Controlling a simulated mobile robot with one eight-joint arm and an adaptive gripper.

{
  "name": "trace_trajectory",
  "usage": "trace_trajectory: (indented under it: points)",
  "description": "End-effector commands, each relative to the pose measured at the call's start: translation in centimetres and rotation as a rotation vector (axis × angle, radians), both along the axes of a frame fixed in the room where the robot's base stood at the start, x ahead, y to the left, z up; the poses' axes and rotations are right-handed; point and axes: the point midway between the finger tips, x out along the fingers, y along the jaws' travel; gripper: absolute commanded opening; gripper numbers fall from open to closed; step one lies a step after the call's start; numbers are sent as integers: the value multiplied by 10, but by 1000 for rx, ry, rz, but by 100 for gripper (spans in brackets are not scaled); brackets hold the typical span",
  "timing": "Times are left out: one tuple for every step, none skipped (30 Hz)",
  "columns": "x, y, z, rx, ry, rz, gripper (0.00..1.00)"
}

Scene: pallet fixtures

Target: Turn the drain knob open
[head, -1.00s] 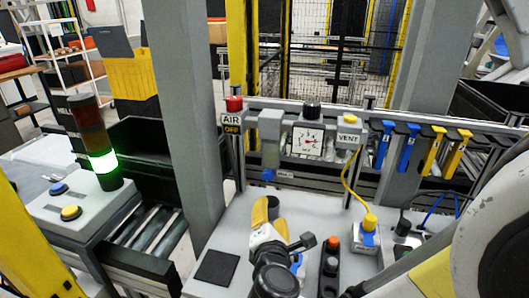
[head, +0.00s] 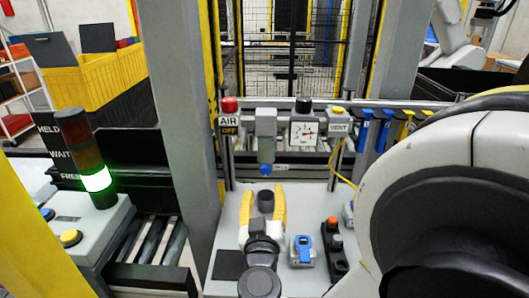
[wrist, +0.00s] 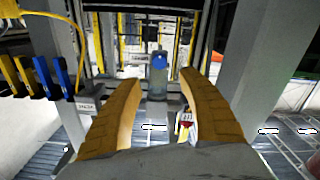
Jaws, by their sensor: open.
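The blue drain knob (head: 265,169) hangs below the grey filter unit with a clear bowl (head: 266,145) on the rail. In the wrist view the knob (wrist: 159,62) shows between the fingers, ahead of them, against the bowl (wrist: 157,85). My gripper (head: 263,187) has two yellow fingers, spread apart and pointing toward the knob from below in the head view. The fingers (wrist: 160,82) are open with nothing held between them. The knob looks apart from both fingers, but the exact distance is unclear. A small label (wrist: 86,107) is at left in the wrist view.
The red AIR knob (head: 230,104), gauge (head: 304,131) and VENT box (head: 338,126) line the rail. A grey post (head: 182,120) stands left. A blue-topped device (head: 302,250) and black button box (head: 333,250) sit on the bench, right of my gripper.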

Motion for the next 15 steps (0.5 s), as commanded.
trace_trajectory:
  points:
    - [9, -1, 1, -1, 0, -3, 48]
    - [15, -2, 1, -1, 0, -4, 48]
    - [23, -2, -1, -1, 0, -3, 48]
    - [30, -2, -1, -1, 1, -4, 48]
    - [36, -3, -1, -1, 1, -4, 48]
    - [44, -3, -2, -1, 1, -3, 48]
    - [50, -3, -2, -2, 1, -3, 48]
    - [56, -3, -2, -2, 1, -3, 48]
    - [63, -3, -2, -2, 1, -3, 48]
    - [68, -4, -2, -2, 1, -3, 48]
    - [73, -4, -2, -2, 1, -3, 48]
    - [78, -4, -2, -2, 1, -2, 48]
    - [82, -4, -2, -2, 1, -1, 48]
    - [85, -4, -1, -2, 1, -1, 48]
    - [88, -4, -1, -2, 1, -1, 48]
